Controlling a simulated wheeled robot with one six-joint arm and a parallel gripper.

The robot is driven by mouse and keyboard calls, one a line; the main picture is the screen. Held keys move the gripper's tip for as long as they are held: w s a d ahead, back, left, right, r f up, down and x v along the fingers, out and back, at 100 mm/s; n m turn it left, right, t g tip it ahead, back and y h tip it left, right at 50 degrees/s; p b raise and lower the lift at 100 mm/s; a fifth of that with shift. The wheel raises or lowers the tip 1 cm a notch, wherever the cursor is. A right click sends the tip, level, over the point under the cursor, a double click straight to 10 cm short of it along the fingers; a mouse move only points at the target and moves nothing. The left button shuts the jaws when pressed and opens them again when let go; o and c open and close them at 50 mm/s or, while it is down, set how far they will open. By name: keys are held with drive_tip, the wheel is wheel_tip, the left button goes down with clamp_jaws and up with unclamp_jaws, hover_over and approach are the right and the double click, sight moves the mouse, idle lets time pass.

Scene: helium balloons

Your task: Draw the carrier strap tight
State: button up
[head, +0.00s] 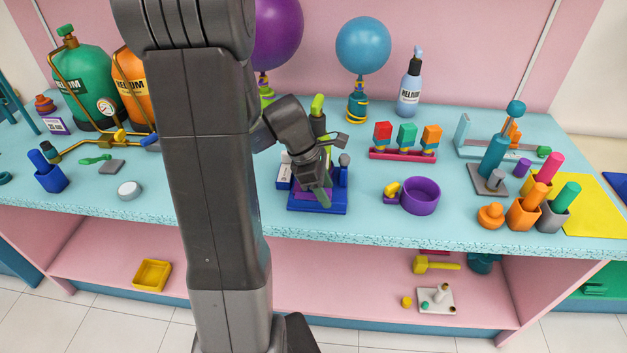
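A blue carrier (333,208) stands near the front of the counter, in the middle of the head view. A purple part (301,194) shows low in it, and a white labelled piece (284,172) stands at its left side. I cannot make out which part is the strap. My gripper (318,190) reaches down over the carrier and hides much of it. A green piece shows at the gripper's lower end; I cannot tell whether the fingers hold it, or whether they touch the carrier.
A purple round bowl (421,196) stands right of the carrier, with a red rack (403,154) behind it. A blue balloon (363,46) and a helium bottle (409,86) stand at the back. Green (85,83) and orange (138,85) tanks are left. Orange and grey cups crowd the right.

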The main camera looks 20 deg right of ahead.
drive_tip(key=p+v, duration=1.1)
drive_tip(key=v, duration=0.3)
idle(1.0)
drive_tip(key=shift+f, duration=0.2)
drive_tip(key=b, duration=0.6)
hover_over(314, 196)
wheel_tip(314, 196, down, 7)
drive_tip(key=shift+r, duration=0.1)
drive_tip(key=shift+r, duration=0.1)
